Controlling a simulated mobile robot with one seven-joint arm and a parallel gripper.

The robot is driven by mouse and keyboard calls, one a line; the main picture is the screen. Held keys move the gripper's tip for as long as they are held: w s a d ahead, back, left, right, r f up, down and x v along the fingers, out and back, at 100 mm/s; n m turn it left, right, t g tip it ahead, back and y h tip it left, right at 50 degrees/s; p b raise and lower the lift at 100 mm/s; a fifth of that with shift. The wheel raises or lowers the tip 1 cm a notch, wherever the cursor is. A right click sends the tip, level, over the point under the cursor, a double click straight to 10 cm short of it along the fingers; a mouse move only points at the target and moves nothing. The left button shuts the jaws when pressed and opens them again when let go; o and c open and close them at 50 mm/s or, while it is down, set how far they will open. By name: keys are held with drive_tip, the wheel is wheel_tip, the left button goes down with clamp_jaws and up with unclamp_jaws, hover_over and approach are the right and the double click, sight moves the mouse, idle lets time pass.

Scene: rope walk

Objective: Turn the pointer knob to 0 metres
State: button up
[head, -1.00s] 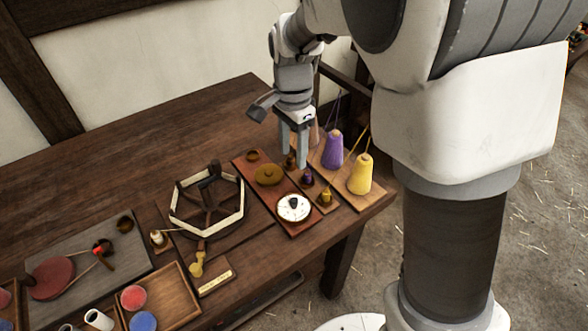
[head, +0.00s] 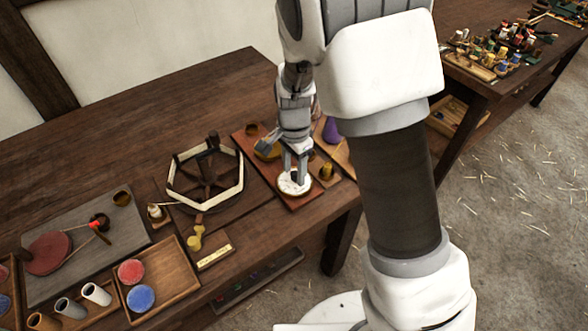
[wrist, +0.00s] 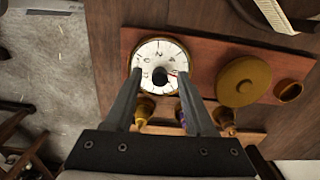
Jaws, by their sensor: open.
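The white dial (wrist: 158,49) is round, with dark marks around its face and a brass-coloured rim. The dark pointer knob (wrist: 160,76) is at its middle, with a small red mark just to its right. The dial also shows in the head view (head: 291,191), where my fingers hide the knob. My gripper (wrist: 159,73) is open, one finger on each side of the knob; in the head view it points down over the dial (head: 294,178). I cannot tell whether the fingers touch the knob. The figures are too small to read.
The dial sits on a reddish board (wrist: 205,58) with a round brass-coloured lid (wrist: 243,82) and a small cup (wrist: 288,90). Several cones and small pegs stand beside the board. A hexagonal reel (head: 206,176) stands to the left.

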clamp_jaws()
drive_tip(key=shift+n, duration=0.3)
idle(0.3)
